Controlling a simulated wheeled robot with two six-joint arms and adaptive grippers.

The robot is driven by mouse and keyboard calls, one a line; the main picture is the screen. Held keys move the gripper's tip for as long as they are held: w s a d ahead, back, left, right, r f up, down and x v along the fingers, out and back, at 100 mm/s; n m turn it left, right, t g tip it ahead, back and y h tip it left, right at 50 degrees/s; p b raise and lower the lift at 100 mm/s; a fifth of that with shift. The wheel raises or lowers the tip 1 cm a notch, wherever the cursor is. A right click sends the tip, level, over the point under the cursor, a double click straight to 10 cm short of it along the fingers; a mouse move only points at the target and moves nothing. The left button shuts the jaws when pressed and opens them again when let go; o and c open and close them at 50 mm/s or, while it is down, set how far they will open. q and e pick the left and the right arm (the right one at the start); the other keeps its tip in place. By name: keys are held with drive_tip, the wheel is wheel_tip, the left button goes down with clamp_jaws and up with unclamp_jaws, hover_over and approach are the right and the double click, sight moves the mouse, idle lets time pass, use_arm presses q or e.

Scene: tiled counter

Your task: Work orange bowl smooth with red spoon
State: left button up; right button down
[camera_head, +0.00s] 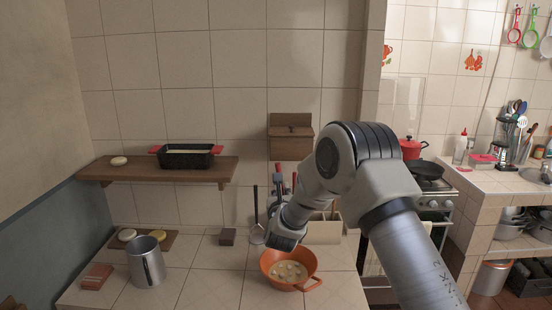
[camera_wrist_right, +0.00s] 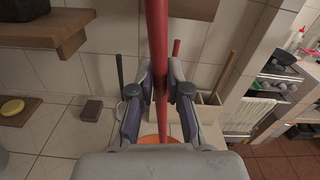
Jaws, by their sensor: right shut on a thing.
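The orange bowl (camera_head: 305,261) stands on the tiled counter in the head view, with several pale lumps inside. A sliver of it shows low in the wrist view (camera_wrist_right: 150,139). My right gripper (camera_wrist_right: 161,92) is shut on the red spoon (camera_wrist_right: 156,35), whose handle runs upright between the fingers. In the head view the spoon's upper handle (camera_head: 278,169) rises above my right wrist, which is over the bowl's back left side. The spoon's lower end is hidden, so I cannot tell whether it touches the bowl. My left gripper is not in view.
A utensil holder (camera_head: 325,232) stands behind the bowl. A metal cup (camera_head: 146,262) and a brown block (camera_head: 228,236) are to the left. A wooden shelf (camera_head: 130,172) holds a black pan (camera_head: 187,159). Bare tiles lie between cup and bowl.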

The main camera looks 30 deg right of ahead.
drive_tip(key=shift+w+d+f, duration=0.2)
drive_tip(key=shift+d+f, duration=0.1)
drive_tip(key=shift+f, duration=0.25)
drive_tip(key=shift+w+f, duration=0.1)
drive_tip(key=shift+f, duration=0.1)
wheel_tip(320, 180, down, 11)
drive_tip(key=b, duration=0.9)
drive_tip(key=shift+s+a+f+b, duration=0.15)
drive_tip(key=shift+s+a+b, duration=0.05)
drive_tip(key=shift+a+b, duration=0.2)
drive_tip(key=shift+s, duration=0.1)
